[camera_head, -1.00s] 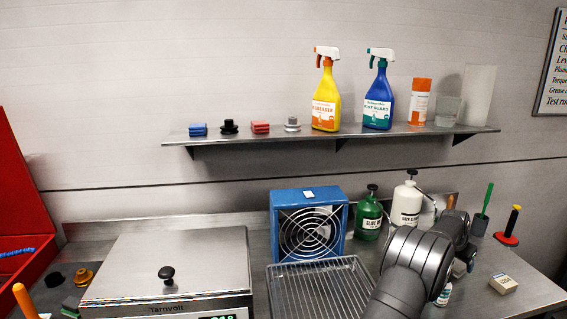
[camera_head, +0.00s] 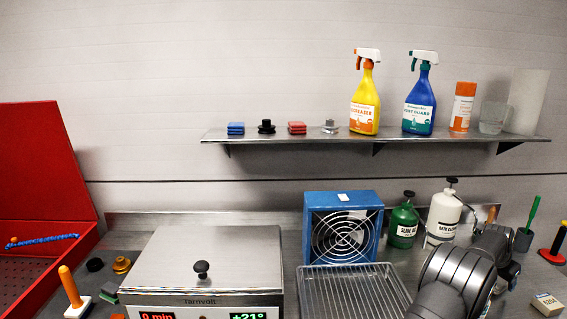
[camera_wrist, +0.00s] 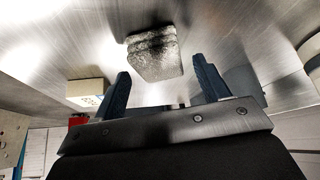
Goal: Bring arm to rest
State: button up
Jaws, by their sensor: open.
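My gripper (camera_wrist: 160,92) shows in the wrist view with its two dark blue fingers apart and nothing between them. Past the fingertips a grey, rough-looking block (camera_wrist: 154,53) lies against a brushed metal surface (camera_wrist: 75,45); I cannot tell what it is. In the head view my dark grey arm (camera_head: 458,278) is at the lower right, in front of the bench's right part. The gripper itself is hidden there behind the arm.
A wire rack tray (camera_head: 352,292) and a blue fan (camera_head: 342,228) stand left of my arm. Green (camera_head: 404,222) and white (camera_head: 443,215) bottles stand behind it. A small box (camera_head: 547,304) lies to its right. A steel-lidded bath (camera_head: 205,262) and red case (camera_head: 45,185) are farther left.

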jog(key=shift+a+f, duration=0.15)
jog(key=shift+f, duration=0.15)
jog(key=v, duration=1.2)
jog(key=x, duration=1.3)
jog(key=shift+s+a+f, duration=0.1)
jog(key=shift+s, duration=0.05)
jog(key=r, duration=0.5)
jog(key=shift+s+r, duration=0.15)
jog(key=shift+s, duration=0.25)
jog(key=s+d+r, duration=0.1)
jog(key=s+r, duration=0.6)
jog(key=s, duration=0.4)
jog(key=w+a+r+n+t, duration=0.1)
jog(key=w+a+r, duration=0.3)
jog(key=a, duration=0.9)
jog(key=w+a+r+n+y, duration=0.1)
jog(key=w+a+r+n, duration=0.2)
jog(key=a, duration=1.1)
jog(key=w+a+r+n+t+y, duration=0.1)
jog(key=w+a+r, duration=0.4)
jog(key=a, duration=0.9)
jog(key=shift+w+r+n+t, duration=0.2)
jog(key=shift+w+n+t, duration=0.15)
jog(key=shift+n, duration=0.25)
